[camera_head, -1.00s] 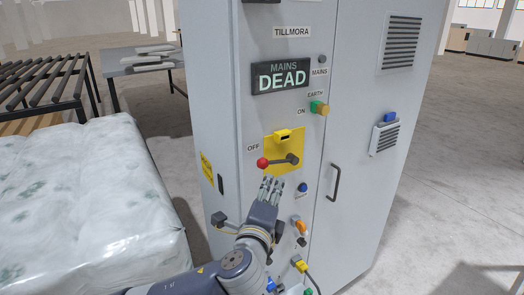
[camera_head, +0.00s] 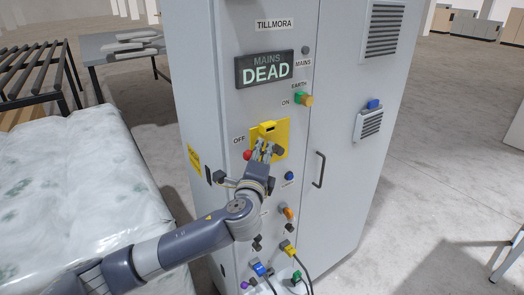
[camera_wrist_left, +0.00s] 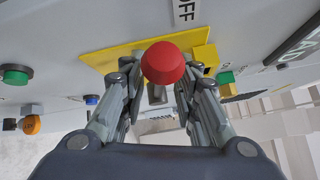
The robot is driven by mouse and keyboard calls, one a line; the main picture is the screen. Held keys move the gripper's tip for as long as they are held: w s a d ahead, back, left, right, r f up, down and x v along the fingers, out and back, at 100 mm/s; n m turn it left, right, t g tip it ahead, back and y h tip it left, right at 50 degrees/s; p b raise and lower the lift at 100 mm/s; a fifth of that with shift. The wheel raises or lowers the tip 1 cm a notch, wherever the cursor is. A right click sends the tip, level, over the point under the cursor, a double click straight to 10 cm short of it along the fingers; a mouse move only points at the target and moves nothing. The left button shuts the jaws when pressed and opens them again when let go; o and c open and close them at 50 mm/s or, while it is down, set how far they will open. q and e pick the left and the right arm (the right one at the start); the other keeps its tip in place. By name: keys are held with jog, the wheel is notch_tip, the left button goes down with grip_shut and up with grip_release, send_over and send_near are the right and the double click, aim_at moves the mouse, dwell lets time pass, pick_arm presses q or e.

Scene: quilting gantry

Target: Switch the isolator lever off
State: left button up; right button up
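The isolator lever sits on a yellow plate (camera_head: 283,130) on the grey cabinet. Its red knob (camera_head: 247,155) is at the left, below the OFF label (camera_head: 239,140), and its dark hub (camera_head: 278,150) is at the right. My left gripper (camera_head: 264,149) is in front of the plate and hides the lever's middle. Contact with the lever cannot be told. My right gripper is out of view.
The display (camera_head: 265,69) reads MAINS DEAD. A green and yellow EARTH knob (camera_head: 304,99), a blue button (camera_head: 290,175) and plugged cables (camera_head: 288,249) are near the lever. A door handle (camera_head: 319,169) stands out at the right. A wrapped mattress (camera_head: 70,190) lies at the left.

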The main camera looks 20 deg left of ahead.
pick_arm(q)
jog(key=shift+w, duration=0.25)
grip_shut()
jog(key=shift+d, duration=0.1)
jog(key=f+n+t+b, duration=0.1)
jog(key=b, duration=0.5)
jog(key=shift+f+n+b, duration=0.25)
jog(key=shift+n+b, duration=0.05)
jog(key=shift+a+r+t+y+b, duration=0.1)
jog(key=shift+a+t+y+b, duration=0.1)
jog(key=shift+t+y+b, duration=0.3)
jog(key=shift+r, duration=0.1)
